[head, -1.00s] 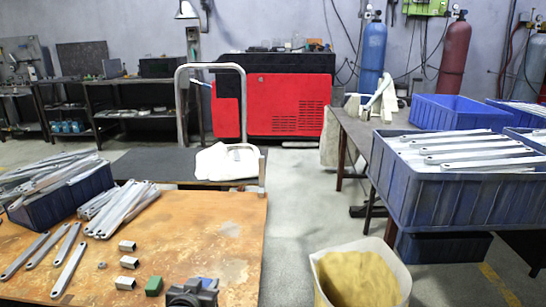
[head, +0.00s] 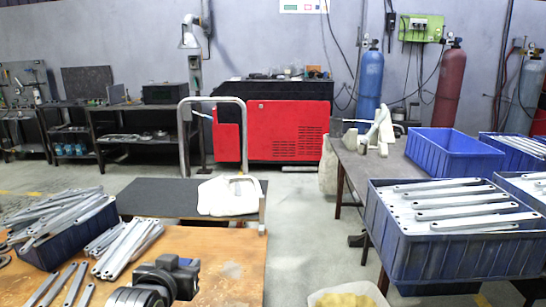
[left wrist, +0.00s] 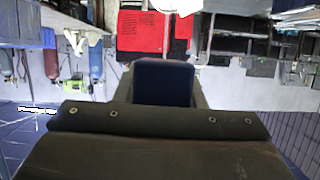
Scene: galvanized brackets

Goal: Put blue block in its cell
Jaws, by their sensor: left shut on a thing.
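My left gripper (head: 180,272) is above the worn orange tabletop at the lower left of the head view. In the left wrist view the dark blue block (left wrist: 163,84) sits between the two fingers, and the gripper is shut on it. In the head view I cannot make out the block, as the gripper hides it. Its cell is not in sight in either current view. My right gripper is not in view.
A blue crate heaped with galvanized brackets (head: 72,240) stands on the orange tabletop (head: 232,268), with more brackets beside it. A bracket-filled blue crate (head: 455,255) stands at the right. An empty blue crate (head: 455,158) is behind it. Open floor (head: 305,235) lies between.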

